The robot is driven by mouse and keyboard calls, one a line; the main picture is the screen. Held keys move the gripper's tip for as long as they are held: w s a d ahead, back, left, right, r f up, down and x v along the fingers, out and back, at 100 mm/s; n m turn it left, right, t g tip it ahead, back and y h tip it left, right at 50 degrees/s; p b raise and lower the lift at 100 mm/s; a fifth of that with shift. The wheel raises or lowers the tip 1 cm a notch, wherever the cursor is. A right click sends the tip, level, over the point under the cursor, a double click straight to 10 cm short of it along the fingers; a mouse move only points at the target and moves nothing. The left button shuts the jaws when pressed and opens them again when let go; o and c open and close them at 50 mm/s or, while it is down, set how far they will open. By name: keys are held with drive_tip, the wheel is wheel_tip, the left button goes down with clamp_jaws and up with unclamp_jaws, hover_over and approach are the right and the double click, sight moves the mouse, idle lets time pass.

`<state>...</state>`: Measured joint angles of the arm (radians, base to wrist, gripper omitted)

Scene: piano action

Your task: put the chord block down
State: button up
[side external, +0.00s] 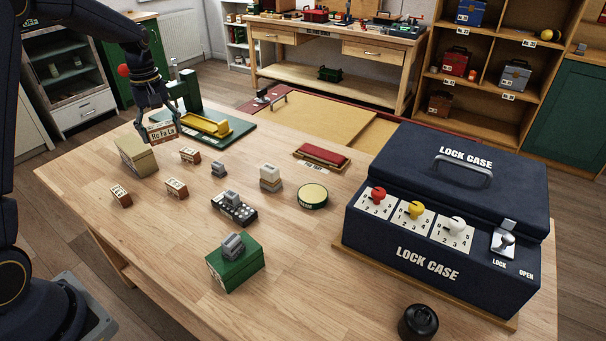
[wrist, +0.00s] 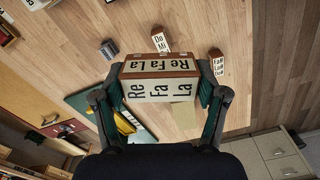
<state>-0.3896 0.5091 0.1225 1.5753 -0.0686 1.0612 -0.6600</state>
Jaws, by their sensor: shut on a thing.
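The chord block (side external: 163,132), lettered "Re Fa La" with a brown-red edge, is in my gripper (side external: 160,110). In the side view it hangs in the air above the far left part of the wooden table. In the wrist view the chord block (wrist: 160,80) sits crosswise between the two dark fingers of my gripper (wrist: 157,92), one at each end. Other small lettered blocks lie on the table: one (side external: 190,155), another (side external: 176,188) and a third (side external: 121,196). A tan box (side external: 138,156) stands just below and left of the held block.
A green base with a yellow tray (side external: 208,125) is right of the gripper. Grey weights, a green box (side external: 235,266), a round tin (side external: 312,196) and a red-topped pad (side external: 322,156) stand farther right. The navy lock case (side external: 450,220) fills the right end. Bare table lies at front left.

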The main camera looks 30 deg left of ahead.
drive_tip(key=s+a+n, duration=0.2)
drive_tip(key=s+a, duration=0.3)
drive_tip(key=a, duration=0.3)
drive_tip(key=s+a+n, duration=0.2)
drive_tip(key=s+a, duration=0.2)
drive_tip(key=a, duration=0.3)
hover_over(134, 154)
drive_tip(key=f, duration=0.6)
drive_tip(key=s+f, duration=0.1)
drive_tip(key=f, duration=0.2)
drive_tip(key=shift+d+f, duration=0.2)
drive_tip(key=shift+d, duration=0.05)
drive_tip(key=shift+w+a+f, duration=0.35)
drive_tip(key=shift+w+f, duration=0.15)
drive_tip(key=shift+f, duration=1.65)
drive_tip(key=shift+f, duration=0.15)
drive_tip(key=o, duration=1.1)
drive_tip(key=shift+o, duration=0.2)
